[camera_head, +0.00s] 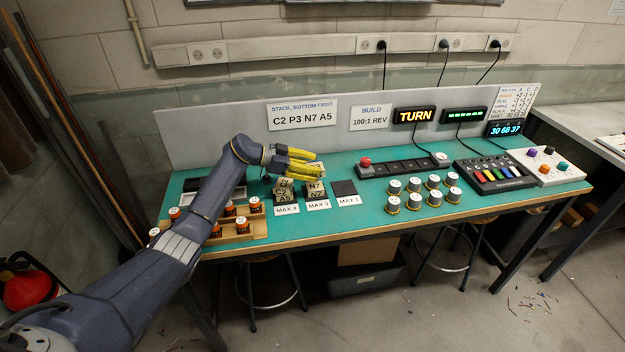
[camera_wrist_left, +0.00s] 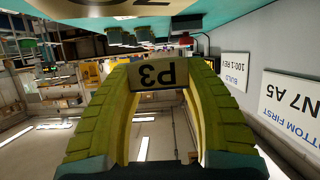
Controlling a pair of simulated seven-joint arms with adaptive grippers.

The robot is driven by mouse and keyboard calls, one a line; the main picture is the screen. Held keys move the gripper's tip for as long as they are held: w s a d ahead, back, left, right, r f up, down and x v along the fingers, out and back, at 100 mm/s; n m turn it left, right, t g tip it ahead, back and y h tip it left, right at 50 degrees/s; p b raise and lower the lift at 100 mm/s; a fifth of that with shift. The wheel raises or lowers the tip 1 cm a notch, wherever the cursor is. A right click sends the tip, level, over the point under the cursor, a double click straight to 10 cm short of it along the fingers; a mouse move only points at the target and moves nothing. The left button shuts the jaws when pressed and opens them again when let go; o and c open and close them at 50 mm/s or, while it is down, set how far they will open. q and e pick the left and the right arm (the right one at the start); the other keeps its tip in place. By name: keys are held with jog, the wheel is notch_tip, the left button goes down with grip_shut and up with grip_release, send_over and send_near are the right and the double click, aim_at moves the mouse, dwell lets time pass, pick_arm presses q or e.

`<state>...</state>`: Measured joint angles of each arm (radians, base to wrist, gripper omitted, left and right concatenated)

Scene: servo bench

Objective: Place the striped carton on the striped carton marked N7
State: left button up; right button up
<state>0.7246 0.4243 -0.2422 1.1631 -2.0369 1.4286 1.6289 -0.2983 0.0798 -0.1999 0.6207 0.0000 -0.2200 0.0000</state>
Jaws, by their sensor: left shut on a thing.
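Stripes are too small to make out. My right gripper is not in view.
The dark MAX 1 pad (camera_head: 345,188) is bare. A wooden tray (camera_head: 262,235) with several orange-banded jars lies left. Several white-topped cylinders (camera_head: 415,202) stand right of the pads. A panel with a red button (camera_head: 366,162) lies behind. A sign (camera_head: 302,114) reads C2 P3 N7 A5.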

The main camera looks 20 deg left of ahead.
aim_at(313, 185)
pick_arm(q)
jog(key=shift+f, duration=2.45)
jog(key=shift+f, duration=0.1)
jog(key=o, duration=1.1)
jog(key=shift+f, duration=0.1)
jog(key=shift+o, duration=0.2)
jog(key=shift+r, duration=0.25)
jog(key=v, duration=1.2)
